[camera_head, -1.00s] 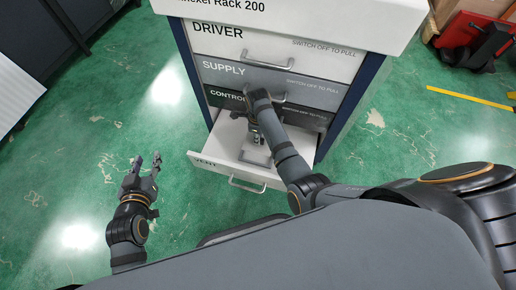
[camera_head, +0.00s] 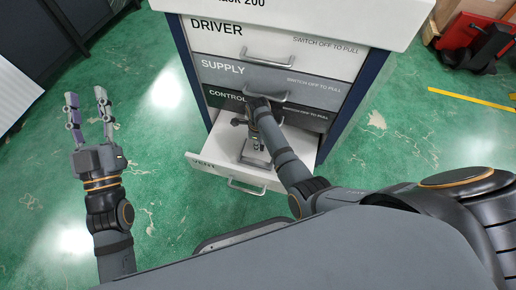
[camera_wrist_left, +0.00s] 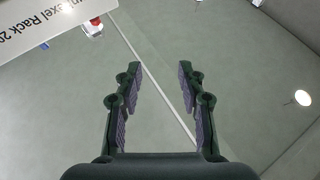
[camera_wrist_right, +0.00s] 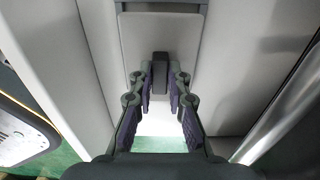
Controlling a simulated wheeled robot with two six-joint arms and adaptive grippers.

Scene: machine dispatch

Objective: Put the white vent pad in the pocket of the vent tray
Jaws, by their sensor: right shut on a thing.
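The vent tray (camera_head: 215,169) is the pulled-out bottom drawer, labelled VENT. My right gripper (camera_head: 257,147) reaches down into it. In the right wrist view its fingers (camera_wrist_right: 160,78) are shut on the dark upright grip of a pale flat plate, which looks like the white vent pad (camera_wrist_right: 136,38). A dark grey outline shows around it in the drawer, likely the pocket edge. I cannot tell if the pad is seated or just above the pocket. My left gripper (camera_head: 87,97) is open and empty, left of the rack; it also shows in the left wrist view (camera_wrist_left: 160,80).
Above the tray are the shut CONTROL drawer (camera_head: 226,97), SUPPLY drawer (camera_head: 222,70) and DRIVER drawer (camera_head: 260,33), each with a bar handle. The rack's blue side post (camera_head: 350,105) stands right of the tray. The green floor left of the rack is clear.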

